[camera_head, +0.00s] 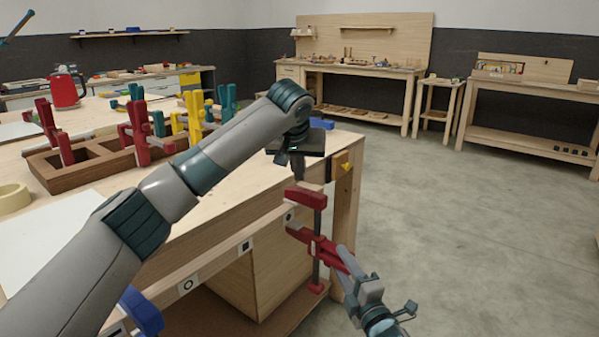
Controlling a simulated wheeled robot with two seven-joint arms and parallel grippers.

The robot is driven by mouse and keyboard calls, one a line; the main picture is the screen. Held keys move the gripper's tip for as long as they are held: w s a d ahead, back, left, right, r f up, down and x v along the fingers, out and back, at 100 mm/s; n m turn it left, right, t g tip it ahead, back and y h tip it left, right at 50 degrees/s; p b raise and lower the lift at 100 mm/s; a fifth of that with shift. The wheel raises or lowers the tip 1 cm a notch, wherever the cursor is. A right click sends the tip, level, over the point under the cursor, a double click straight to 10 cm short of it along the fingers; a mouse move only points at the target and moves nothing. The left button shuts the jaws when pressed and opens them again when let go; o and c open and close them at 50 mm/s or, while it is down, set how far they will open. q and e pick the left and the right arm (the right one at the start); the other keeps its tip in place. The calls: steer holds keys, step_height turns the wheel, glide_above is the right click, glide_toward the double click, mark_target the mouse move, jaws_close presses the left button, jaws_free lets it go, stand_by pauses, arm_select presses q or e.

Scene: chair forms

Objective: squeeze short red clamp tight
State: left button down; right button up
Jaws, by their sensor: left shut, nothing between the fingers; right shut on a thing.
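The short red clamp (308,197) stands upright at the near corner of the workbench (225,221), with a dark vertical bar and a red lower part. I cannot tell exactly what lies between its jaws. My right gripper (356,279) is shut on the clamp's red lower handle part, to the lower right of the bar. My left gripper (298,174) is just above the clamp's upper red jaw, shut and empty, pointing down. I cannot tell whether it touches the jaw. My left arm hides part of the bench top.
A wooden rack (86,167) with several red, yellow and teal clamps stands on the bench. A tape roll (13,198) lies at left. A blue object (142,311) is below the front edge. A red kettle (65,90) stands behind. Open floor lies to the right.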

arm_select(q)
steer(key=shift+f, duration=1.15)
arm_select(e)
steer(key=shift+r, duration=0.1)
stand_by(1.0)
arm_select(q)
steer(key=shift+s+f, duration=0.1)
steer(key=shift+f, duration=0.15)
arm_select(e)
steer(key=shift+r, duration=1.4)
steer(key=o, duration=1.4)
steer(key=shift+c, duration=0.2)
steer(key=shift+r, duration=0.4)
